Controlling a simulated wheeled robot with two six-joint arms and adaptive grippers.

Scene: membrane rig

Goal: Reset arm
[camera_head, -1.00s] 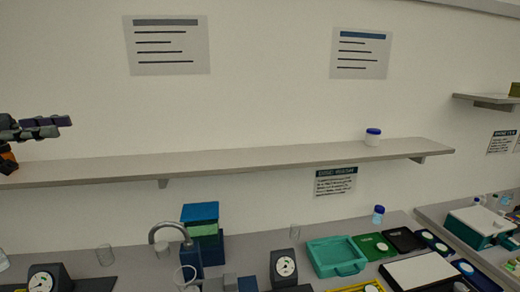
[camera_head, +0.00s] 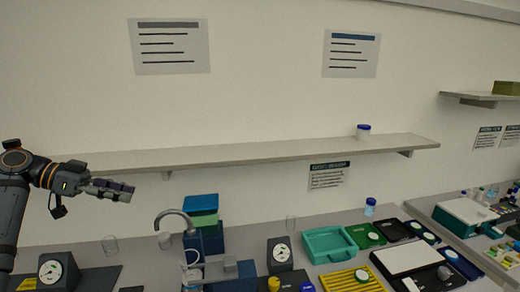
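My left gripper (camera_head: 112,190) comes in from the left on its dark arm, in front of the long shelf (camera_head: 250,152) and above the bench. Its fingers point right and lie close together; nothing shows between them, but I cannot tell whether they are fully shut. It touches nothing that I can see. My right gripper is not in view.
A blue-lidded jar (camera_head: 363,132) stands on the shelf. The bench below holds a curved tap (camera_head: 176,212), blue and green boxes (camera_head: 202,212), a dial gauge (camera_head: 280,253), a teal tray (camera_head: 328,243) and a yellow rack (camera_head: 352,279). The air right of the gripper is clear.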

